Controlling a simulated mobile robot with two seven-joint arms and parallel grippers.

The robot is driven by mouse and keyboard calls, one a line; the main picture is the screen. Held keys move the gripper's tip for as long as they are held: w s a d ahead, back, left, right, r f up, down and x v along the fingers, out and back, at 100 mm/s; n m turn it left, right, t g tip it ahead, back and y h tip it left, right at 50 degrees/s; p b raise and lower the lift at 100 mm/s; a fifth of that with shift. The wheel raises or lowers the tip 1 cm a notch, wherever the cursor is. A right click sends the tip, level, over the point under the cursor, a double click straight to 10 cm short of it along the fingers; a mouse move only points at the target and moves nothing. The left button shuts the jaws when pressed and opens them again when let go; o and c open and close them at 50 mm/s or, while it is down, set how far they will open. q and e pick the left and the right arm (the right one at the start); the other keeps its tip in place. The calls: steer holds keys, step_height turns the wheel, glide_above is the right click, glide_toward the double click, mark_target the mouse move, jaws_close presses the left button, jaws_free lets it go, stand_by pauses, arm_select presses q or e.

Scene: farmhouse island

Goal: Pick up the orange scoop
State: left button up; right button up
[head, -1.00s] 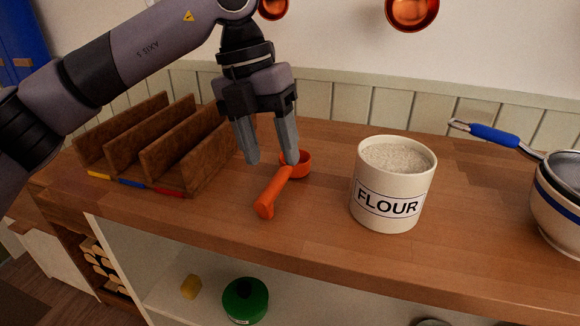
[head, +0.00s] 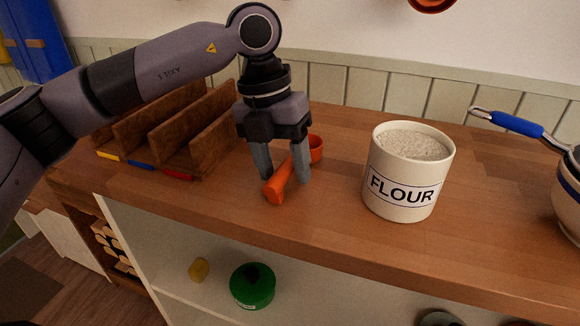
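The orange scoop (head: 279,186) lies on the wooden countertop, its handle toward me and its round cup toward the back right. My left gripper (head: 285,180) points down over the scoop. Its two fingers are apart, one on each side of the handle, with a visible gap to the left finger. The gripper hides part of the scoop between handle and cup. My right gripper is not in view.
A cream flour canister (head: 405,178) full of flour stands right of the scoop. A wooden divider rack (head: 170,135) stands to the left. A blue-handled strainer (head: 515,124) rests on a bowl (head: 567,200) at far right. A green pot (head: 252,287) sits on the shelf below.

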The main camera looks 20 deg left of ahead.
arm_select(q)
jaws_close()
steer(key=shift+r, duration=0.1)
step_height(320, 180, up, 20)
steer(key=p, duration=0.3)
